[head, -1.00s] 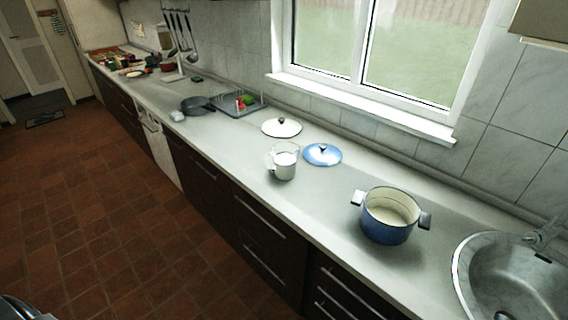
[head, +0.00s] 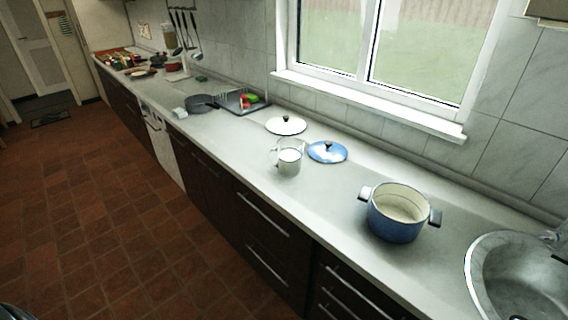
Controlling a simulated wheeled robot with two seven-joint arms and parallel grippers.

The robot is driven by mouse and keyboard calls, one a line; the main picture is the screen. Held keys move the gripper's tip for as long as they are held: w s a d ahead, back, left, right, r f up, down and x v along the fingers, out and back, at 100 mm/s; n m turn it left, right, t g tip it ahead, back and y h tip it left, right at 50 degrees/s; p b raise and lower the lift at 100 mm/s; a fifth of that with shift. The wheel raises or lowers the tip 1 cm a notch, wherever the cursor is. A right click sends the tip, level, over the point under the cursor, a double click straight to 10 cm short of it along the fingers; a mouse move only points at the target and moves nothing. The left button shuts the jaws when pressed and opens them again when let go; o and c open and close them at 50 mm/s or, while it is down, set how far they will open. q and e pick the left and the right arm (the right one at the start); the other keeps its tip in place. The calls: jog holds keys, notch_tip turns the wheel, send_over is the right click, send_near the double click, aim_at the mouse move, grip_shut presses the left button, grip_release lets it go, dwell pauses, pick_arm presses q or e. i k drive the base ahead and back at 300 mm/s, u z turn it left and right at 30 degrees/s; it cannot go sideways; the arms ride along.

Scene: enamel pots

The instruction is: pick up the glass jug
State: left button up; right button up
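The clear glass jug (head: 280,151) stands upright on the pale counter, near its front edge in the middle of the head view. The jug's outline is faint, and I cannot tell whether the two touch. Neither of my grippers is in view.
A blue lid (head: 327,152) and a white lid (head: 286,125) lie behind the jug. A blue pot (head: 396,222) stands to the right, before the sink (head: 490,275). A dark pan (head: 201,103) and a rack (head: 240,106) are farther left. Counter between mug and pot is clear.

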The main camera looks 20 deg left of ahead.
aim_at(289, 150)
jog(key=u, duration=2.05)
jog(key=i, duration=1.7)
jog(key=z, duration=2.8)
